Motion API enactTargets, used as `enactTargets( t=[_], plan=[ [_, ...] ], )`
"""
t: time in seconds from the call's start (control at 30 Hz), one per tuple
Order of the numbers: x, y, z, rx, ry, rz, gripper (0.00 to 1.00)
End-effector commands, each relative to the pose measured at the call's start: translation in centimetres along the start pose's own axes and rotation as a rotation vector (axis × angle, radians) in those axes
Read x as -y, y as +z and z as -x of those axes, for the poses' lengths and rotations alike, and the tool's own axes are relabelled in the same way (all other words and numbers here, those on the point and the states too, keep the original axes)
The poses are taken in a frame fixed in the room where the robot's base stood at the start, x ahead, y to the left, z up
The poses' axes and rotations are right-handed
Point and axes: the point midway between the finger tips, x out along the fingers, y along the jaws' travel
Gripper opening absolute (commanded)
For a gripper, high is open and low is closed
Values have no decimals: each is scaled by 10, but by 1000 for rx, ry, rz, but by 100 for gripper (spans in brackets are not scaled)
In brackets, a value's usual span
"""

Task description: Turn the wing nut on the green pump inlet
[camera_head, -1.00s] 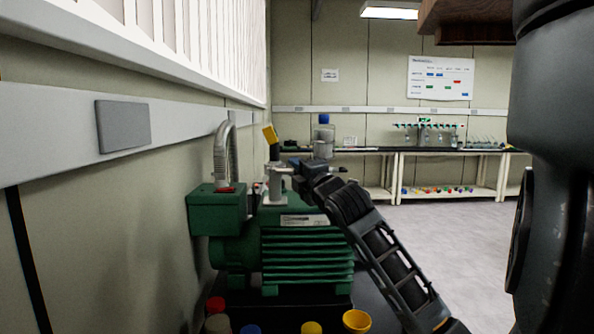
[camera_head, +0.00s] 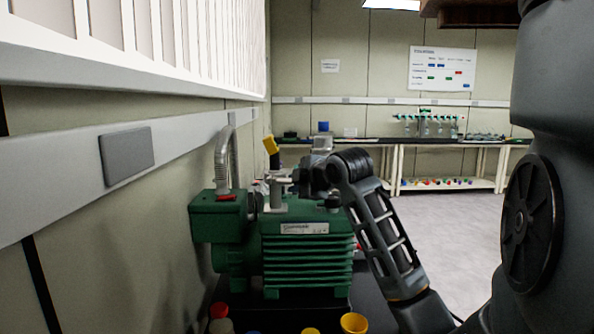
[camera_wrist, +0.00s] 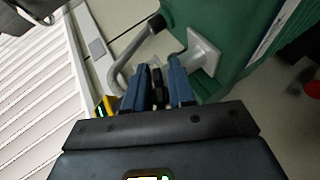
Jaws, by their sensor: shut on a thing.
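The green pump (camera_head: 308,262) stands on a dark surface by the left wall; it also shows in the wrist view (camera_wrist: 240,30). Its pale metal inlet (camera_head: 278,192) rises from the top, with a grey hose (camera_head: 221,160) beside it. In the wrist view the inlet's pale flange (camera_wrist: 205,52) is just beyond my fingers. My gripper (camera_head: 298,182) is at the inlet's right side. In the wrist view its blue fingers (camera_wrist: 160,88) are closed on the small dark wing nut (camera_wrist: 157,78), mostly hidden between them. In the head view my wrist hides the nut.
A yellow-topped part (camera_head: 271,146) stands upright just behind the inlet, close to my gripper. Red and yellow cups (camera_head: 354,323) sit in front of the pump. A long bench (camera_head: 385,147) with glassware is at the back; open floor lies to the right.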

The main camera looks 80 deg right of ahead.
Motion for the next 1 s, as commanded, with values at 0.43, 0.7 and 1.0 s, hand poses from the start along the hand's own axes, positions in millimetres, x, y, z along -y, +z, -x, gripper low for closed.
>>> enactTargets(
  t=[0.43,0.7,1.0],
  plan=[
    [6,-1,0,-1,-349,-243,0],
    [10,-2,1,0,-554,-386,0],
    [12,-2,3,1,-729,-509,0]
  ],
)
